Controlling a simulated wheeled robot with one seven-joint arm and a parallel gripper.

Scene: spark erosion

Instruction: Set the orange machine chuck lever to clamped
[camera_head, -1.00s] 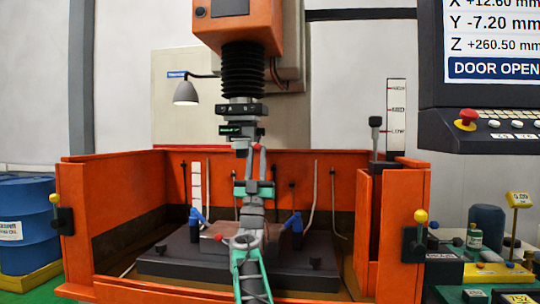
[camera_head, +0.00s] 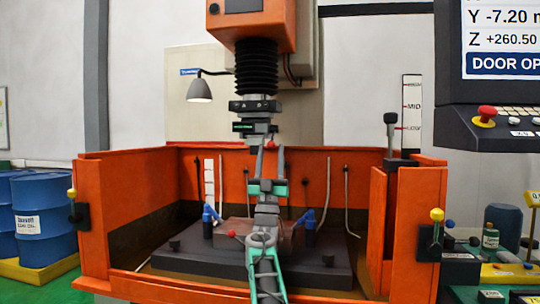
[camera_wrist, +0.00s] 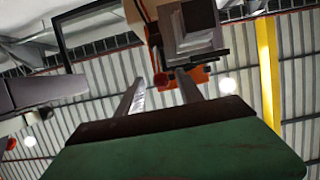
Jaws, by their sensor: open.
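The orange machine (camera_head: 252,30) has a grey chuck (camera_head: 255,127) below its black bellows, with a small green label on it. The chuck lever shows as a small red knob (camera_head: 271,146) just under the chuck, at its right side. My gripper (camera_head: 270,150) points up from below, open, its two fingers on either side of the knob. In the wrist view, my open gripper (camera_wrist: 160,76) has the red knob (camera_wrist: 160,80) between its fingers in the picture. I cannot tell whether a finger touches it. The lever's arm is mostly hidden. The chuck's grey square underside (camera_wrist: 194,30) is close above.
The orange tank walls (camera_head: 325,170) surround a dark table (camera_head: 190,262) with blue-handled clamps (camera_head: 308,219). A lamp (camera_head: 199,90) hangs left of the spindle. A control panel (camera_head: 500,125) stands at the right, blue drums (camera_head: 40,220) at the left. Air around the chuck is free.

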